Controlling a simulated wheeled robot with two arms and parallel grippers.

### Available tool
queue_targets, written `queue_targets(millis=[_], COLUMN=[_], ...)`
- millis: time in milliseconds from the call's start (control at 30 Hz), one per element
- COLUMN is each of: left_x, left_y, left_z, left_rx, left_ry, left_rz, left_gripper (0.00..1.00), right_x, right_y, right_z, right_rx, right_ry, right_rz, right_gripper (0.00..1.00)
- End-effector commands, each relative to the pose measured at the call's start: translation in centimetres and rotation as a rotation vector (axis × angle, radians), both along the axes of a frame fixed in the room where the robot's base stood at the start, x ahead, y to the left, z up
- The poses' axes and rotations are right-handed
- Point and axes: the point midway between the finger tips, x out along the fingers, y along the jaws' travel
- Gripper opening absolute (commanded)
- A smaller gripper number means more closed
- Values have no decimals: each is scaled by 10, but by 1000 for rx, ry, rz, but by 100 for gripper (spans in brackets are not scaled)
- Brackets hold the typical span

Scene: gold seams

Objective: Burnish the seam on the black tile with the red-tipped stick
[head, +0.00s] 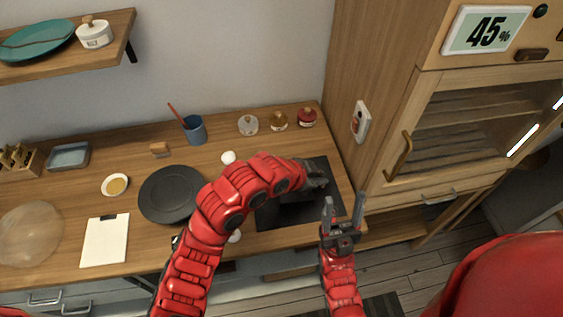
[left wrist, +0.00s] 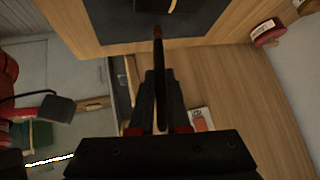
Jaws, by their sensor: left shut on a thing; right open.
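My left gripper (head: 322,181) is over the dark mat (head: 333,207) at the counter's right end. In the left wrist view the left gripper (left wrist: 160,75) is shut on a thin dark stick (left wrist: 160,65) with a red tip (left wrist: 157,32). The tip points towards a black tile (left wrist: 195,6) at the top edge, which carries a short gold seam (left wrist: 174,5). The tip appears just short of the tile; I cannot tell its height above it. In the head view my left arm partly hides the tile (head: 292,212). My right gripper (head: 343,203) is open and empty by the counter's front right corner.
Several small jars (head: 278,120) line the back. A wooden cabinet (head: 395,130) closes off the right side.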

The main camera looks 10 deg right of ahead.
Motion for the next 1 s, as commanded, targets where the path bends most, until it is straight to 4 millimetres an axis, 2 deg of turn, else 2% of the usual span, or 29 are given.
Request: queue_targets(millis=[200,333,467,1000], left_x=[0,2,4,8], left_y=[-3,-4,-4,-8], left_z=[-4,0,24,48], left_rx=[-2,-3,-3,-1], left_ry=[0,0,-6,-3], left_rz=[2,3,5,8], left_gripper=[0,0,0,0], right_x=[0,0,0,0], right_y=[0,0,0,0], right_z=[-6,-4,-3,1], right_rx=[0,0,0,0], right_ry=[0,0,0,0], right_rz=[0,0,0,0], right_gripper=[59,59,59,59])
